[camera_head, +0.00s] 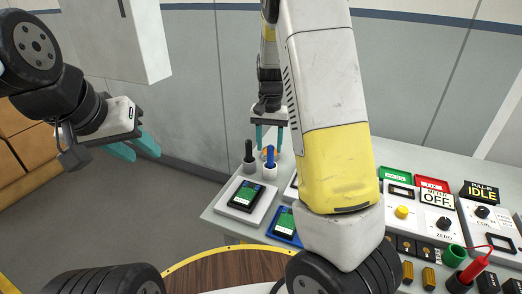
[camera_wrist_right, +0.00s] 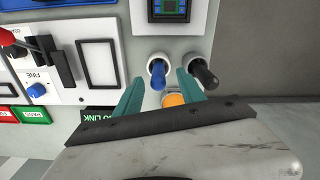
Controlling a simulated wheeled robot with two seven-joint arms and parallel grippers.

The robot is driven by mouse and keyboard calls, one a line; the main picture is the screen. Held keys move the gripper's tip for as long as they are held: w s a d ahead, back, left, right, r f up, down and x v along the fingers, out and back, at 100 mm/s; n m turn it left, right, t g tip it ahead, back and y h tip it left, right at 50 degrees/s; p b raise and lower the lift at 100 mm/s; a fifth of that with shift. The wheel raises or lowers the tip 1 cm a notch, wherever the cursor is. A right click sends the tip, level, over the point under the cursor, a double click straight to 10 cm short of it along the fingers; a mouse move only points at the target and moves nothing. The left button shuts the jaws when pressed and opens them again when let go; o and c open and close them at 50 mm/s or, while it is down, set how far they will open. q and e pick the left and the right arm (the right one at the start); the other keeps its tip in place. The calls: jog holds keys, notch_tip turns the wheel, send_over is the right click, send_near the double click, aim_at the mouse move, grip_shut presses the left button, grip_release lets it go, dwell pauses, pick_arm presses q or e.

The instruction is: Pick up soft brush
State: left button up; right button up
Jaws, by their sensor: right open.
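One has a blue handle (camera_head: 270,155) and one a black handle (camera_head: 249,150); I cannot tell which is the soft brush. The right wrist view also shows the blue handle (camera_wrist_right: 158,76) and black handle (camera_wrist_right: 205,74). My right gripper (camera_head: 269,149) is open above the cups. In the wrist view its teal fingers lie either side of the blue handle, with no clear contact. An orange round thing (camera_wrist_right: 173,99) shows between the fingers. My left gripper (camera_head: 142,154) is open and empty, off the bench.
A black device with a green screen (camera_head: 246,195) lies on a white pad near the cups, with a blue-framed one (camera_head: 285,223) beside it. Control panels with a yellow knob (camera_head: 402,212) and a red-handled item (camera_head: 475,268) fill the right. My right arm hides the bench middle.

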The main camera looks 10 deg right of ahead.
aim_at(270, 155)
jog(key=f, duration=0.5)
jog(key=shift+w+d, duration=0.1)
jog(key=shift+d, duration=0.15)
grip_shut()
